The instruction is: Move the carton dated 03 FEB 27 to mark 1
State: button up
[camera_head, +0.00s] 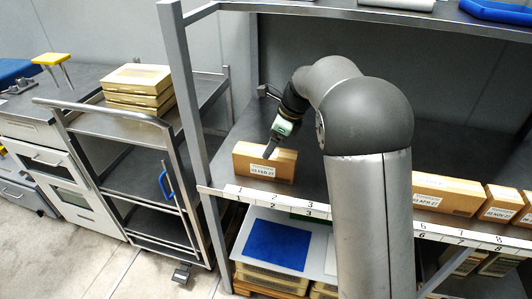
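A brown carton (283,170) stands upright on the shelf at the left, behind the part of the number strip around marks 1 and 2. The small print on its white label (262,170) looks like 03 FEB 27 but is blurred. Mark 1 (238,190) is on the white strip at the shelf's front edge, near the left post. My gripper (270,151) points down at the carton's top edge, with a dark finger in front of or on it. I cannot tell whether it grips the carton.
More labelled cartons, a long one (450,190) and a smaller one (499,203), stand at the right around marks 6 to 8. My arm hides the middle of the shelf. The post (185,100) bounds the left end; a trolley (120,120) stands beyond it.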

jog(key=v, duration=0.4)
jog(key=shift+d, duration=0.1)
jog(key=shift+s+d+r, duration=0.2)
jog(key=shift+s+d, duration=0.05)
jog(key=shift+s, duration=0.15)
jog(key=s+d+f+n+h, duration=0.1)
jog(key=s+d+f+n, duration=0.1)
jog(key=s+d+n, duration=0.2)
jog(key=s+d+f+n+h, duration=0.1)
jog(key=s+d+f+n, duration=0.1)
jog(key=s+n, duration=0.8)
jog(key=s+d+f+n+h, duration=0.2)
jog(key=s+d+n, duration=0.3)
jog(key=s, duration=1.5)
jog(key=shift+d+f+n+g, duration=0.3)
jog(key=shift+d+n, duration=0.05)
jog(key=shift+n, duration=0.75)
